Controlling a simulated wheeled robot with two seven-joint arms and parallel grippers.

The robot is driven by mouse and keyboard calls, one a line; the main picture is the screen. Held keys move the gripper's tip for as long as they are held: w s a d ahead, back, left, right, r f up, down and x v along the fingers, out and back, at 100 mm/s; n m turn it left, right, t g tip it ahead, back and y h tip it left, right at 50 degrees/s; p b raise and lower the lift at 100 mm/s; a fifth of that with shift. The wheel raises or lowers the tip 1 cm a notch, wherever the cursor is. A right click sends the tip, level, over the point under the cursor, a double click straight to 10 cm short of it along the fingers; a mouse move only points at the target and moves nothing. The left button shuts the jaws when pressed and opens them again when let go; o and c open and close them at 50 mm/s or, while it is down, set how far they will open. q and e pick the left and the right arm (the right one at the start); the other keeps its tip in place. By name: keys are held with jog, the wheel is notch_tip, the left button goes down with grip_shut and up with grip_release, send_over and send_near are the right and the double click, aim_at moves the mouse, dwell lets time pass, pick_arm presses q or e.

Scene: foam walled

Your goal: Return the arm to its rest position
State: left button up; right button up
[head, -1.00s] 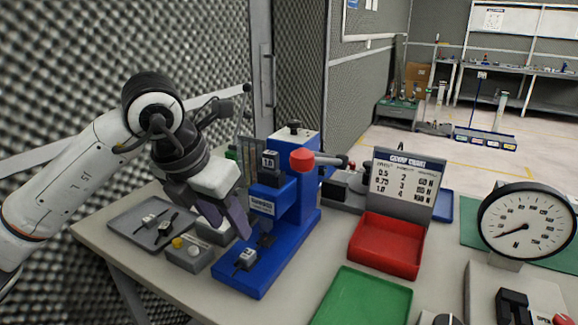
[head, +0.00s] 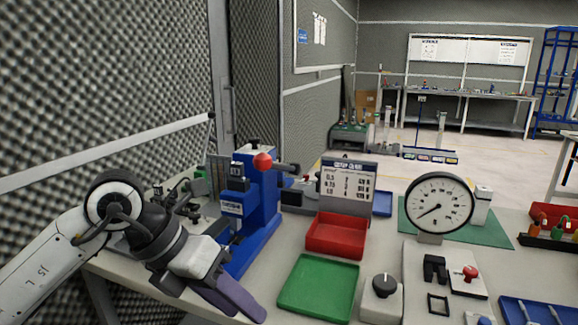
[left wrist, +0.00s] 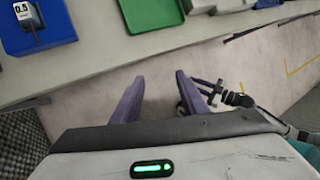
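My left arm comes in from the left in the head view. Its gripper (head: 244,306) has purple fingers pointing down and right, low at the table's front edge, in front of the blue press (head: 262,210). In the left wrist view the two fingers (left wrist: 159,78) stand apart with only floor between them, so the gripper is open and empty. My right gripper is not seen in the head view.
The green tray (head: 318,288) lies right of my left gripper, with the red bin (head: 336,236) behind it. A dial gauge (head: 440,203) and a grey knob box (head: 381,298) stand further right. A foam wall (head: 100,80) is close on the left.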

pick_arm(q)
jog(key=s+d+r+n+g+h, duration=0.35)
jog(key=s+d+h, duration=0.45)
jog(key=d+h, duration=0.45)
jog(key=w+a+f+n+t, duration=0.2)
jog(key=w+a+n+t, duration=0.45)
jog(key=n+t, duration=0.95)
jog(key=a+f+n+t+y, duration=0.1)
jog(key=a+f+n+y, duration=0.3)
jog(key=f+n+y, duration=0.3)
jog(key=a+f+n+t+y, duration=0.1)
jog(key=a+f+n+y, duration=0.5)
jog(key=f, duration=0.4)
jog(key=s+a+f+n+g+y, duration=0.1)
jog(key=s+a+f+n+g, duration=0.1)
jog(key=s+f, duration=0.6)
jog(key=s+a+f+n+g+y, duration=0.2)
jog(key=s+f+n+g, duration=0.3)
jog(key=s+f, duration=0.4)
notch_tip(320, 180, down, 4)
jog(key=shift+f+g, duration=0.25)
jog(key=shift+g, duration=0.2)
